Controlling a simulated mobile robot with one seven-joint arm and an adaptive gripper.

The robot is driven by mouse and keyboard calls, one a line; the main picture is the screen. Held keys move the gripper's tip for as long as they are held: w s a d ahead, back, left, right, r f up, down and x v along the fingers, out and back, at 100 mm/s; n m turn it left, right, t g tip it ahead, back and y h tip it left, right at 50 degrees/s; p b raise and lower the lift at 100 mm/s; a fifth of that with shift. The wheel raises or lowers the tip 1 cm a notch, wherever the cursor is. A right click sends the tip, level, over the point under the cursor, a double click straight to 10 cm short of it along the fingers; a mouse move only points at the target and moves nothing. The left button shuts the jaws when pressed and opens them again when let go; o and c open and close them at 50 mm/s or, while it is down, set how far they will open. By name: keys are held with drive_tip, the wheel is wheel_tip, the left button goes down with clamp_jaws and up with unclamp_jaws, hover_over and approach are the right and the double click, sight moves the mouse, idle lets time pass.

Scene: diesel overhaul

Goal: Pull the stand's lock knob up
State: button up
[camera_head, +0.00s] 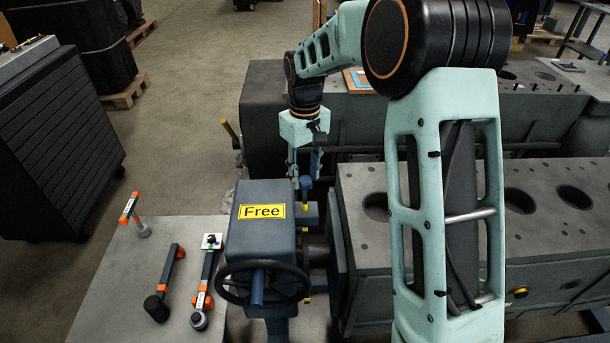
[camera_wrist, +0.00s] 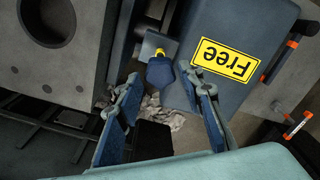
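The stand (camera_head: 240,235) is a blue-grey block with a yellow "Free" sign (camera_head: 262,211) on top and a dark handwheel (camera_head: 232,297) at its front. The sign also shows upside down in the wrist view (camera_wrist: 225,60). The lock knob (camera_wrist: 160,73) is dark blue, with a yellow band (camera_wrist: 160,52) beside it. In the head view the knob (camera_head: 305,183) stands at the stand's right side, below my gripper (camera_head: 304,172). In the wrist view my gripper (camera_wrist: 162,82) is open, with its fingertips on either side of the knob. Contact cannot be told.
A grey engine block (camera_head: 350,190) with round bores is close on the right. A table (camera_head: 110,290) with several orange-marked tools stands on the left. Another block (camera_head: 262,90) lies behind. A dark ribbed cabinet (camera_head: 60,140) stands far left, with open floor between.

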sight(305, 179)
drive_tip(key=shift+o, duration=0.6)
drive_tip(key=shift+f, duration=0.15)
wheel_tip(305, 179, up, 12)
drive_tip(key=shift+d, duration=0.1)
